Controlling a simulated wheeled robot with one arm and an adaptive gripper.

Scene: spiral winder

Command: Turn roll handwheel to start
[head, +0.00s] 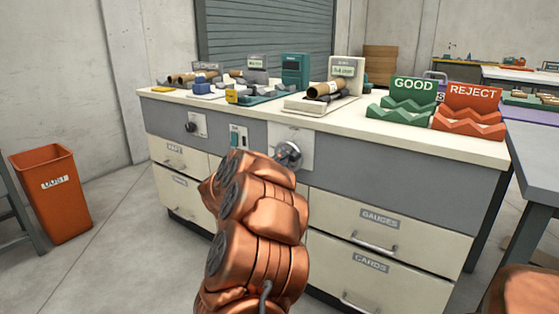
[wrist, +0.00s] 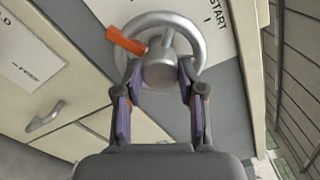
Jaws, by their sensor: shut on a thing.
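The roll handwheel (head: 289,154) is a silver wheel on a pale plate on the front of the bench. In the wrist view the handwheel (wrist: 193,27) has a round central hub and an orange tab (wrist: 127,41) at its left. The word START and a short line mark (wrist: 213,19) are on the plate at the wheel's upper right; the orange tab is away from that mark. My gripper (wrist: 159,75) is closed on the handwheel, with one finger on each side of the hub. In the head view my copper arm hides the gripper.
The bench top holds a green GOOD rack (head: 403,101), a red REJECT rack (head: 470,112) and a winder with a brown tube (head: 330,90). Drawers with handles are below the wheel. An orange bin (head: 55,194) stands left on open floor. Another table (head: 535,150) is at right.

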